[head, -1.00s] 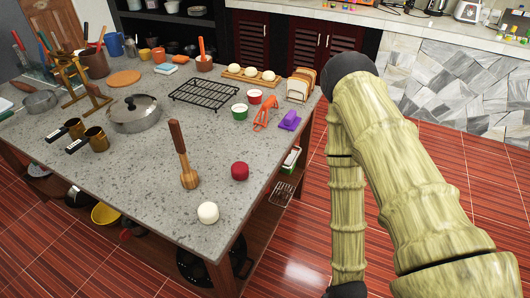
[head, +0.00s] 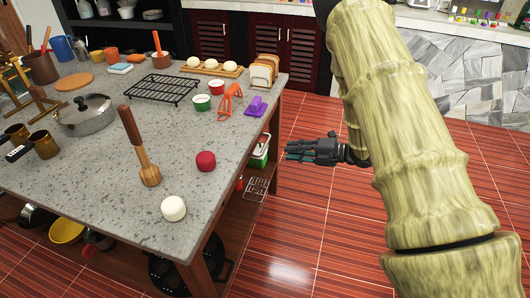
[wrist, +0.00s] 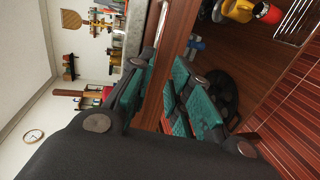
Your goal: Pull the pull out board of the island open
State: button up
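The island (head: 95,165) has a speckled grey stone top on a wooden frame and fills the left of the head view. I cannot make out the pull out board as a separate part in the head view. In the wrist view, a reddish-brown wooden band (wrist: 182,35) runs below the stone edge; I cannot tell whether it is the board. My gripper (head: 287,152) is to the right of the island's right side, apart from it and lower than the top. In the wrist view my gripper (wrist: 166,62) shows teal-padded fingers with a gap between them, holding nothing.
Red tiled floor (head: 310,230) is clear at right.

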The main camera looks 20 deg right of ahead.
aim_at(265, 146)
jog(key=shift+n, duration=0.3)
jog(key=x, duration=0.7)
jog(key=r+p+x, duration=0.1)
jog(key=x, duration=0.2)
jog(key=shift+w+a+f, duration=0.1)
jog(key=shift+w+a, duration=0.05)
jog(key=shift+a, duration=0.15)
grip_shut()
